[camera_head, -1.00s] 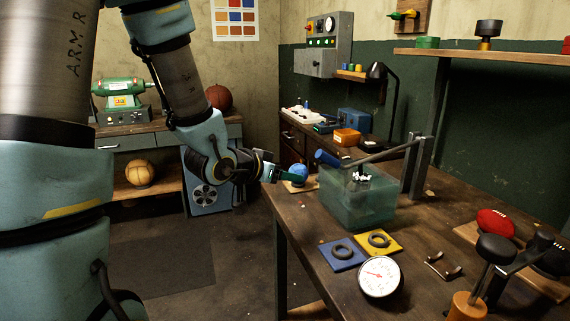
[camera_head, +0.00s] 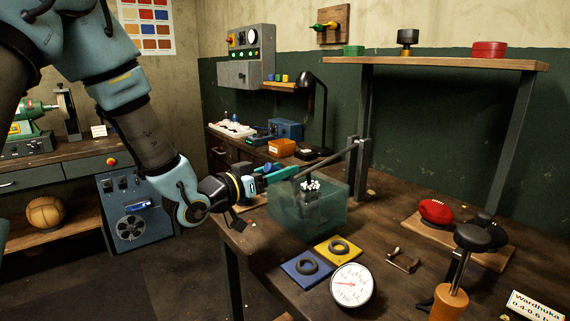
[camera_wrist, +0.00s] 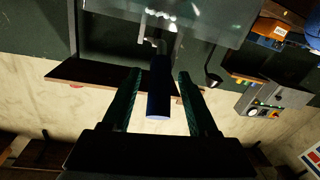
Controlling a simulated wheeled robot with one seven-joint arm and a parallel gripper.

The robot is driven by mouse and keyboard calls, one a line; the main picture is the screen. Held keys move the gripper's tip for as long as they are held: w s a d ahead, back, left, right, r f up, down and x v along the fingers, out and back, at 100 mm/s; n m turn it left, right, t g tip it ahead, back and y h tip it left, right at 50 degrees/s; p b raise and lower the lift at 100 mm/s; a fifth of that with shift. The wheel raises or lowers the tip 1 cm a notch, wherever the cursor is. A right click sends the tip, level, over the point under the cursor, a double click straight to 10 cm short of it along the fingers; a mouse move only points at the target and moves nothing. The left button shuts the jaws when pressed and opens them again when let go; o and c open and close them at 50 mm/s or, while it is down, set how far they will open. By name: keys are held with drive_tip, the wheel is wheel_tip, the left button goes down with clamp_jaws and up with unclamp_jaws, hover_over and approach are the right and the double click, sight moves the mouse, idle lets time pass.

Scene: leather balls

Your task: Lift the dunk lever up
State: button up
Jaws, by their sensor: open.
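The dunk lever (camera_head: 333,158) is a dark bar pivoted on an upright post (camera_head: 359,165). It slopes down to the left over a teal translucent tank (camera_head: 305,215). In the wrist view its blue handle (camera_wrist: 159,92) points toward me. My gripper (camera_head: 275,173) is at the handle end of the lever, above the tank's left side. In the wrist view my gripper (camera_wrist: 159,74) is open, with one green finger on each side of the handle and gaps showing. In the head view the fingers mostly hide the handle.
A shelf (camera_head: 450,64) hangs over the back right.

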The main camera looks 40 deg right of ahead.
drive_tip(key=shift+d, duration=1.05)
clamp_jaws()
idle(0.7)
